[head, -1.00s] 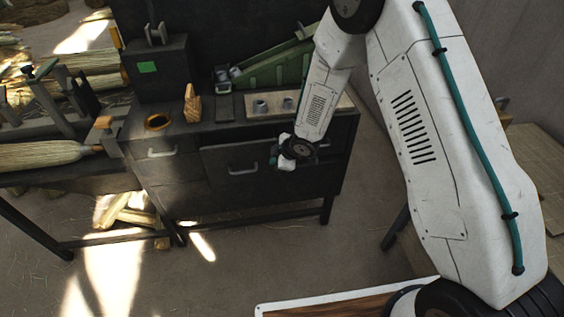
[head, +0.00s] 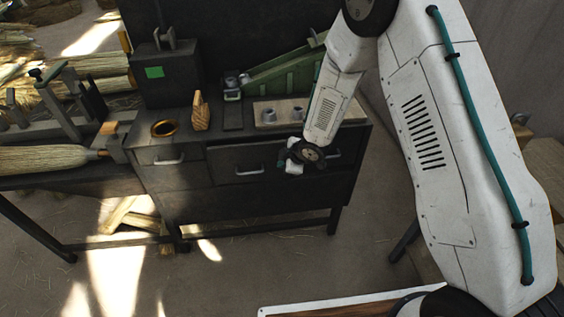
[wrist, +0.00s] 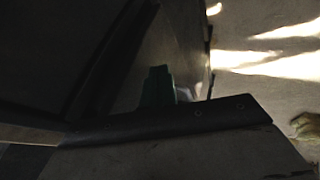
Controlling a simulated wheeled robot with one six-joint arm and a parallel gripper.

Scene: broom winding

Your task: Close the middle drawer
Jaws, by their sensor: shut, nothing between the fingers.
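The dark cabinet (head: 255,200) stands under the bench top, with a row of drawers and pale bar handles. The middle drawer (head: 225,168) has its front slightly proud of the left drawer (head: 158,157); its handle (head: 249,171) shows clearly. My gripper (head: 291,166) is shut and empty at the right end of the middle drawer's front, hiding that corner. Whether it touches the front cannot be told. In the wrist view a dark green fingertip (wrist: 157,88) shows beside dark panels and edges, too dim to name surely.
On the cabinet top are a brass ring (head: 164,128), a wooden block (head: 201,112), a board with grey cups (head: 285,110) and a green machine (head: 285,72). A broom (head: 45,158) lies at left.

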